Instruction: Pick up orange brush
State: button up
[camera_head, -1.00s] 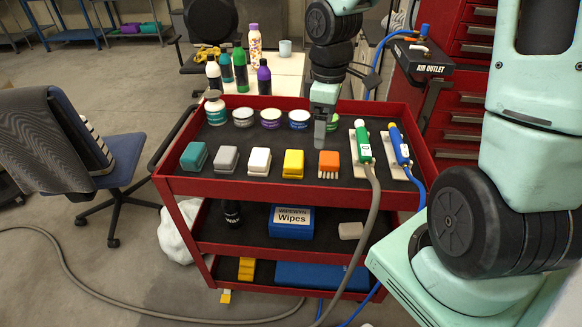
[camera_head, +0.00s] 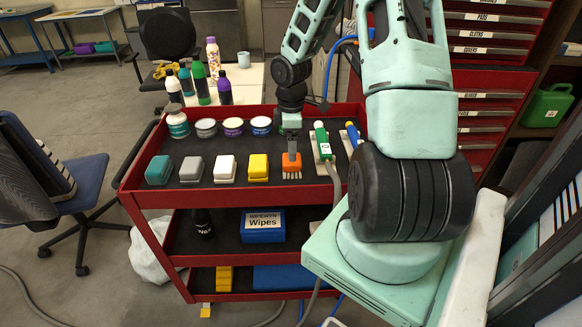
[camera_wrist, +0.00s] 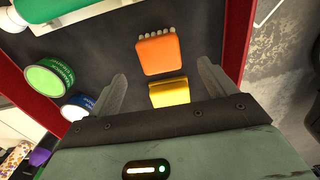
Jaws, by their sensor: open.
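The orange brush (camera_head: 292,161) lies on the top shelf of the red cart, at the right end of a row of coloured brushes, its pale bristles toward the front edge. In the wrist view the orange brush (camera_wrist: 159,53) is ahead of and between my two fingers, with the yellow brush (camera_wrist: 169,92) beside it and nearer the palm. My gripper (camera_head: 291,140) points down just behind and above the orange brush. In the wrist view my gripper (camera_wrist: 163,82) is open, its fingers apart on either side, with nothing held.
Yellow (camera_head: 258,167), white (camera_head: 225,168), grey (camera_head: 191,168) and teal (camera_head: 159,169) brushes extend leftward. A green-handled tool (camera_head: 322,141) and a blue-handled tool (camera_head: 353,134) lie right. The red cart rim (camera_head: 225,197) borders the front.

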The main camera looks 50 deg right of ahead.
aim_at(292, 164)
notch_tip(292, 164, down, 8)
jog(key=shift+f, duration=0.1)
jog(key=c, duration=1.1)
